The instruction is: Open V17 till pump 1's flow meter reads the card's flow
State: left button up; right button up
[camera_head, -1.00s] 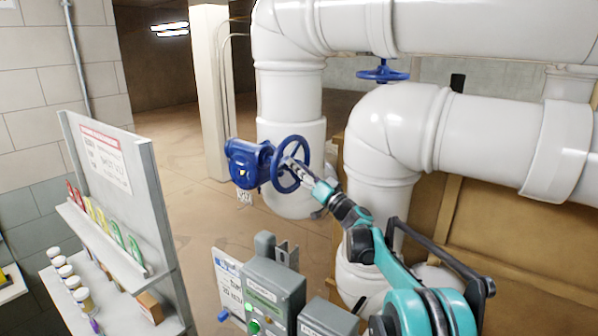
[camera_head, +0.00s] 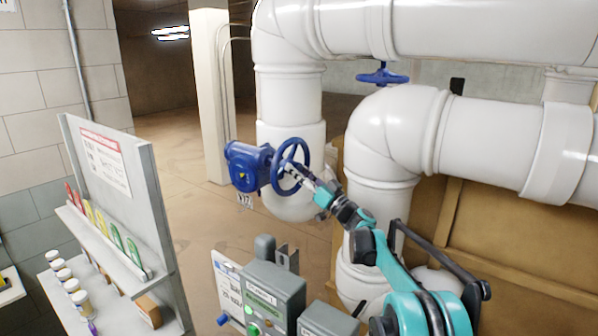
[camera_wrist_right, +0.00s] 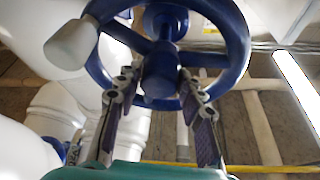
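The blue valve (camera_head: 245,166) stands beside a thick white pipe, with a small tag reading V17 (camera_head: 244,200) below it. Its blue handwheel (camera_head: 305,158) faces my right arm. My right gripper (camera_head: 291,171) is at the lower part of the wheel. In the right wrist view its fingers (camera_wrist_right: 160,82) are spread on either side of the wheel's hub (camera_wrist_right: 160,72), with gaps visible. Whether a finger touches a spoke is unclear. A pale knob (camera_wrist_right: 70,45) sits on the rim. My left gripper is out of view. No flow reading is legible.
A grey control box (camera_head: 275,285) with a green light and a white card (camera_head: 227,285) stand in front, below the arm. A notice board (camera_head: 105,165) with coloured tags and jars is at left. Another blue handwheel (camera_head: 382,76) sits behind the pipes.

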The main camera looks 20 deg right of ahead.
jog(key=shift+o, duration=1.2)
jog(key=v, duration=1.2)
jog(key=shift+f, duration=0.1)
